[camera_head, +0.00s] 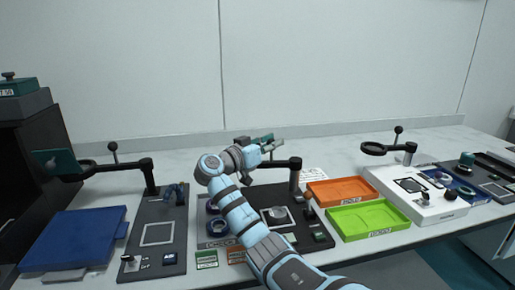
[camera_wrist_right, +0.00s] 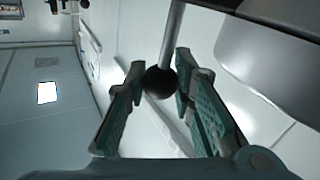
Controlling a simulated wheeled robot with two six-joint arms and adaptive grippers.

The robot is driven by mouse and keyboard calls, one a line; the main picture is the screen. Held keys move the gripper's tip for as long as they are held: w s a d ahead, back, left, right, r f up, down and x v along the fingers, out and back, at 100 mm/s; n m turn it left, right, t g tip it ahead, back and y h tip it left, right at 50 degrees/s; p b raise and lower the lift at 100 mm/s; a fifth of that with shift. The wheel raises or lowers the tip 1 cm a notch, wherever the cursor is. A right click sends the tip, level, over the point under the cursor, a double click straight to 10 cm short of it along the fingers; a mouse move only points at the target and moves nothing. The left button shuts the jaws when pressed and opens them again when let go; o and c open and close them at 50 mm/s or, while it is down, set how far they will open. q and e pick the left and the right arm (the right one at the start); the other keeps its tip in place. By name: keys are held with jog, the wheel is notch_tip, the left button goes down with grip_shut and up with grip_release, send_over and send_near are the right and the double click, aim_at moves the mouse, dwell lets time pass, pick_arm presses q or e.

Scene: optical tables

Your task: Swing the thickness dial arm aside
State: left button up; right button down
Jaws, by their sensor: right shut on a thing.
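My right gripper (camera_head: 266,146) is over the middle station. In the right wrist view, a black ball knob (camera_wrist_right: 160,81) on a grey rod (camera_wrist_right: 172,38) sits between its two teal fingers, and the gripper is shut on it. In the head view the knob is hidden by the gripper. A black swing arm (camera_head: 284,163) reaches left from its upright post (camera_head: 295,180) over the dark base plate (camera_head: 318,253), just below the gripper. No dial face can be read. My left gripper is not in view.
An orange tray (camera_head: 341,181) and a green tray (camera_head: 402,224) lie right of the middle station. Similar black arms stand at the left (camera_head: 125,167) and right (camera_head: 376,149). A blue tray (camera_head: 72,239) lies at the far left. The wall side of the table is mostly clear.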

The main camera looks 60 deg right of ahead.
jog(key=shift+r, duration=0.15)
jog(key=c, duration=1.3)
grip_release()
jog(key=shift+c, duration=0.2)
jog(key=w+a, duration=0.2)
jog(key=a, duration=0.9)
jog(key=shift+a, duration=0.4)
notch_tip(320, 180, up, 5)
jog(key=p, duration=0.5)
